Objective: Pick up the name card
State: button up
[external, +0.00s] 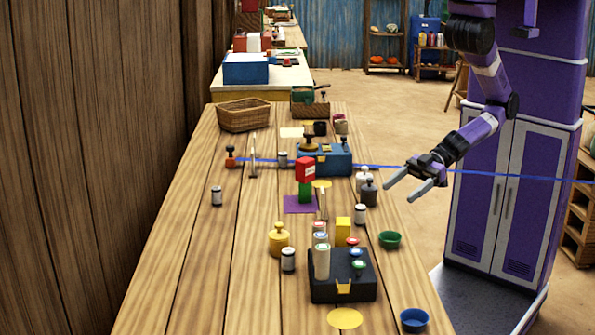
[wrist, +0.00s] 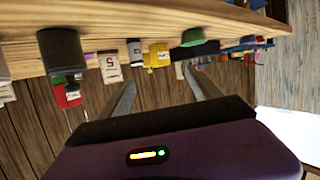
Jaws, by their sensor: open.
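I cannot tell for sure which thing is the name card. A thin pale upright piece (external: 253,155) stands at the back left of the wooden table (external: 190,270), near a blue line. Another thin pale upright piece (external: 323,205) stands mid-table. In the wrist view, which is upside down, a whitish piece with a dark mark like a 5 (wrist: 109,67) shows left of centre. My gripper (external: 398,191) is open and empty, in the air off the table's right side. Its two fingers also show in the wrist view (wrist: 161,78), apart with nothing between them.
A black box (external: 343,290) with several capped cylinders stands near the front. A green bowl (external: 389,239) and a blue bowl (external: 414,320) sit at the right edge. A red block (external: 306,169) is mid-table. A blue line (external: 450,170) crosses at gripper height. The table's left front is clear.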

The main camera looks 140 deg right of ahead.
aim_at(322, 204)
jog(key=w+d+m+h, duration=0.1)
jog(key=w+d, duration=0.1)
jog(key=w+d+m+h, duration=0.1)
jog(key=w+d, duration=0.2)
jog(key=w+d+m+g+h, duration=0.1)
jog(key=w+d+h, duration=0.1)
jog(key=w, duration=0.1)
jog(key=shift+w+d+f+b, duration=0.15)
jog(key=shift+d+f+b, duration=0.1)
jog(key=shift+d+b, duration=0.1)
jog(key=d+m+g+h, duration=0.1)
jog(key=d, duration=0.1)
jog(key=w+d+f+m+g+h, duration=0.1)
jog(key=d+m, duration=0.1)
jog(key=w+d+f+m+g+h, duration=0.1)
jog(key=d, duration=0.1)
jog(key=shift+w+d+m+b, duration=0.2)
jog(key=shift+m+b, duration=0.1)
jog(key=shift+b, duration=0.1)
jog(key=shift+p+x, duration=0.95)
jog(key=shift+x, duration=2.9)
jog(key=shift+w+a, duration=0.1)
jog(key=shift+a, duration=0.05)
jog(key=shift+c, duration=0.2)
jog(key=c, duration=1.4)
